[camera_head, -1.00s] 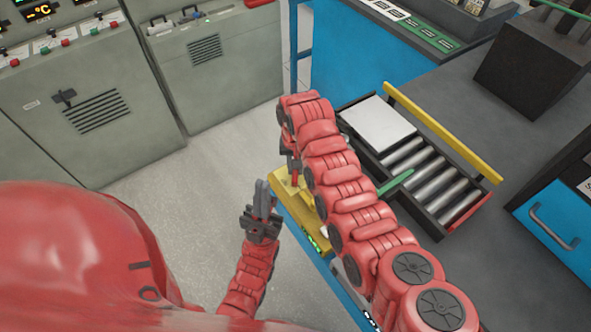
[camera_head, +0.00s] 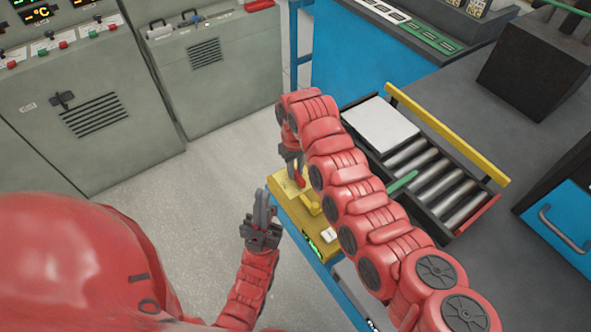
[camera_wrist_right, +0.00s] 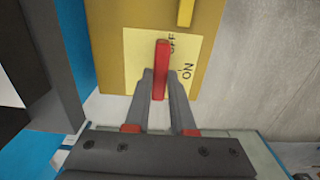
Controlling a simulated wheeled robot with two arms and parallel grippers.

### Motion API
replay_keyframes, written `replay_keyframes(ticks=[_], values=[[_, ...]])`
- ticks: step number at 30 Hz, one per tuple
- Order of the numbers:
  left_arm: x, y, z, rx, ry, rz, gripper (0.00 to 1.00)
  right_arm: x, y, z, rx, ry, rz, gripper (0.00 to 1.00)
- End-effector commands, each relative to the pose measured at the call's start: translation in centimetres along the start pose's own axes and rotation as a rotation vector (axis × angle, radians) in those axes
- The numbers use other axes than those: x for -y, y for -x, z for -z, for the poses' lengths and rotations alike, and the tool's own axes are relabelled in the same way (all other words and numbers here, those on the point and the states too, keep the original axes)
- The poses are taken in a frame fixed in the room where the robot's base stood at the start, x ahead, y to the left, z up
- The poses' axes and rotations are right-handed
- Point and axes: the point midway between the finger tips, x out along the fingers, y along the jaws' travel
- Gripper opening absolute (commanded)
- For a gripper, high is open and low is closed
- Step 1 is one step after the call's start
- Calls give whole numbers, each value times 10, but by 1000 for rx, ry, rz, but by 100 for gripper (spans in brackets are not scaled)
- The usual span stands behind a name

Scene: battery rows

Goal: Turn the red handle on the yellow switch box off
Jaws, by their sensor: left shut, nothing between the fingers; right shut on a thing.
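The yellow switch box (camera_head: 317,231) sits on the near blue edge of the bench in the head view. Its front plate fills the top of the right wrist view (camera_wrist_right: 205,30). The red handle (camera_wrist_right: 161,62) stands nearly upright there, its far end beside the printed OFF; the ON lettering is to its right and lower. My right gripper (camera_wrist_right: 160,80) is shut on the handle, one finger on each side. In the head view the right gripper (camera_head: 296,168) is at the box, partly behind my arm. My left gripper (camera_head: 262,208) is shut and empty, left of the box.
A black tray with metal rollers (camera_head: 433,180) and a yellow bar (camera_head: 445,133) lies behind my right arm. Grey control cabinets (camera_head: 90,110) stand at the left. Open floor (camera_head: 190,185) lies between them and the bench.

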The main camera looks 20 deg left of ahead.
Motion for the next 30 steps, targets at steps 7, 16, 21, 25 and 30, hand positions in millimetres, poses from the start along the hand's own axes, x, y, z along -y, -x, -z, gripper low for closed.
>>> replay_keyframes(ticks=[7, 16, 21, 25, 30], values=[[0, 1, 0, 0, 0, 0, 0, 0, 0, 0, 0, 15, 0, 0], [0, 1, 0, 0, 0, 0, 0, 0, 0, 0, 0, 14, 0, 31], [0, 1, 0, 0, 0, 0, 0, 0, 0, 0, 0, 14, 0, 52], [0, 1, 0, 0, 0, 0, 0, 0, 0, 0, 0, 14, 0, 52], [0, 2, 0, 0, 0, 0, 0, 0, 3, 1, -2, 13, 0, 52]])
